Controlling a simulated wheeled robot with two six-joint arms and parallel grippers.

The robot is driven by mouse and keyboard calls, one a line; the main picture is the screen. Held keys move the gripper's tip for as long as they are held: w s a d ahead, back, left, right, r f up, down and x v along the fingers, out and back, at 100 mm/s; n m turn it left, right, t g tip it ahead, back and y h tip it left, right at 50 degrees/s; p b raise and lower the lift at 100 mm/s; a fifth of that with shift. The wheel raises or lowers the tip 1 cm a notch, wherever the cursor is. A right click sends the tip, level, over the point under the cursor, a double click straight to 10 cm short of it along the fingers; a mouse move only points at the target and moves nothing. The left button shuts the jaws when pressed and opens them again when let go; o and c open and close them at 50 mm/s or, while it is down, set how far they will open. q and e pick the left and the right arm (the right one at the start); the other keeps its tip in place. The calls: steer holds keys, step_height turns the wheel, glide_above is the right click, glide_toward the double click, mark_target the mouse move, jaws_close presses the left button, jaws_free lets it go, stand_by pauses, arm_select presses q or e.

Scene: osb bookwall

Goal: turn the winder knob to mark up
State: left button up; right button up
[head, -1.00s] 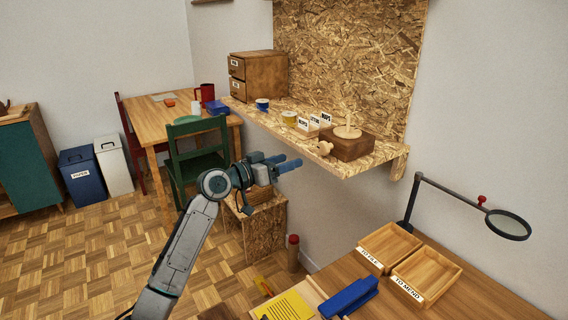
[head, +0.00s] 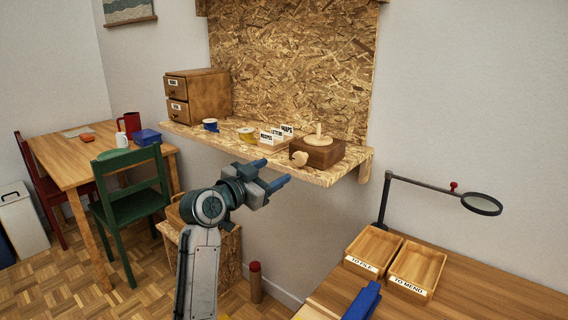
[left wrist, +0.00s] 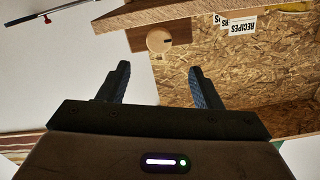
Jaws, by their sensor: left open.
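The winder knob (head: 299,158) is a small pale wooden knob on the side of a dark brown wooden box (head: 325,152) at the right end of the wall shelf. In the left wrist view the knob (left wrist: 159,39) is a round disc seen face on, with a short dark mark that seems to point right. My left gripper (head: 276,171) is open and empty, in front of and slightly below the knob, apart from it. In the left wrist view its two blue fingers (left wrist: 160,82) stand either side of the knob's line.
The chipboard shelf (head: 272,160) also holds label cards (head: 275,137), a yellow tape roll (head: 246,134), a blue roll (head: 210,125) and a drawer box (head: 198,96). Below right, a desk carries two trays (head: 416,268) and a magnifier (head: 482,204). A green chair (head: 130,200) stands left.

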mark_target(297, 158)
arm_select(q)
steer(key=p+x, duration=0.1)
steer(key=x, duration=0.9)
steer(key=shift+d, duration=0.15)
arm_select(e)
steer(key=f, duration=0.1)
steer(key=s+f, duration=0.1)
steer(key=f, duration=0.2)
steer(key=shift+s+d+f, duration=0.2)
steer(key=shift+s+d, duration=0.05)
arm_select(q)
steer(key=c, duration=1)
steer(key=shift+p, duration=0.3)
steer(key=n+p, duration=0.4)
steer(key=n, duration=0.2)
steer(key=shift+w, duration=0.1)
steer(key=shift+n, duration=0.5)
arm_select(e)
steer(key=s+d+f, duration=0.1)
steer(key=s+f, duration=0.6)
steer(key=f, duration=0.4)
steer(key=shift+s+d+g, duration=0.2)
steer(key=shift+s+g, duration=0.2)
steer(key=shift+f, duration=0.1)
arm_select(q)
steer(key=o, duration=1)
